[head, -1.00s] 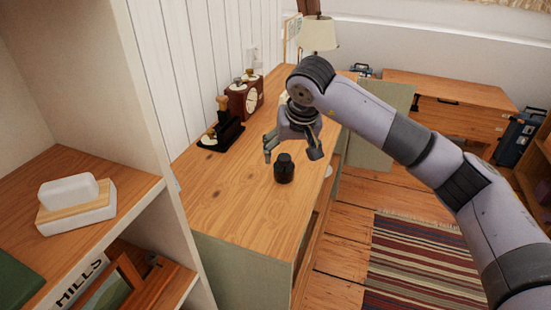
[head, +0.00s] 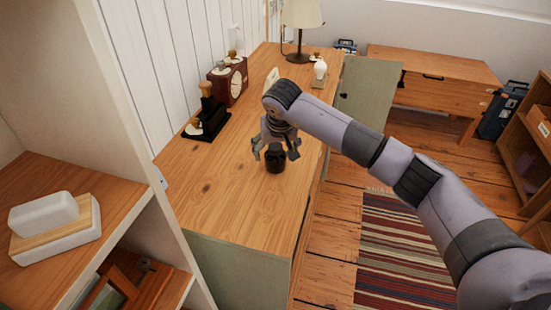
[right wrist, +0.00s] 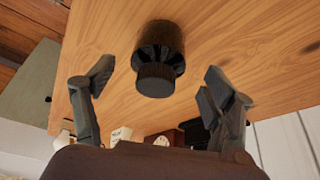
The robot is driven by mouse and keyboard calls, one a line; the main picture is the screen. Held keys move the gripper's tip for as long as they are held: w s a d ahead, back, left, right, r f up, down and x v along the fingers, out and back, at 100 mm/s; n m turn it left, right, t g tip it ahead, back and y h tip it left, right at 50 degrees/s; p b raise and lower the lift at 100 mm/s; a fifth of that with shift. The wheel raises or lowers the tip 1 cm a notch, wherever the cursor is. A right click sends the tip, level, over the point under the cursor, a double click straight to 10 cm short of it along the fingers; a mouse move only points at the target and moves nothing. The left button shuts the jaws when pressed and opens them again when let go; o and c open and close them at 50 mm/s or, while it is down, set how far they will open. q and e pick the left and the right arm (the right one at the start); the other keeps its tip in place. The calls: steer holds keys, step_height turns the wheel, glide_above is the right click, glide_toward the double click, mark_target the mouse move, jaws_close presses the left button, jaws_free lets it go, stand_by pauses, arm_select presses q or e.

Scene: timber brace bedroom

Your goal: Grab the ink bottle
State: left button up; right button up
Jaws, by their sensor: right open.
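The ink bottle (head: 275,160) is small and black with a dark cap, and stands upright on the wooden cabinet top (head: 215,195). My right gripper (head: 275,153) is open just behind and above it in the head view, its fingers to either side of the bottle's upper part. In the right wrist view the bottle (right wrist: 158,55) lies ahead between the two spread fingers of the gripper (right wrist: 158,85), with gaps on both sides. I cannot tell whether anything touches. My left gripper is not in view.
A black stand with a wooden-handled stamp (head: 207,118), a red-brown clock (head: 228,82) and a lamp (head: 301,20) stand farther back on the cabinet. A shelf unit with a white butter dish (head: 52,225) rises at the left. The cabinet top in front of the bottle is clear.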

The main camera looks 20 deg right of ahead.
mark_target(276, 157)
steer(key=shift+p+x, duration=0.4)
steer(key=shift+x, duration=2.35)
steer(key=shift+s, duration=0.1)
steer(key=shift+c, duration=0.3)
steer(key=c, duration=1.2)
steer(key=shift+c, duration=0.4)
steer(key=shift+d+r, duration=0.1)
steer(key=shift+r, duration=0.05)
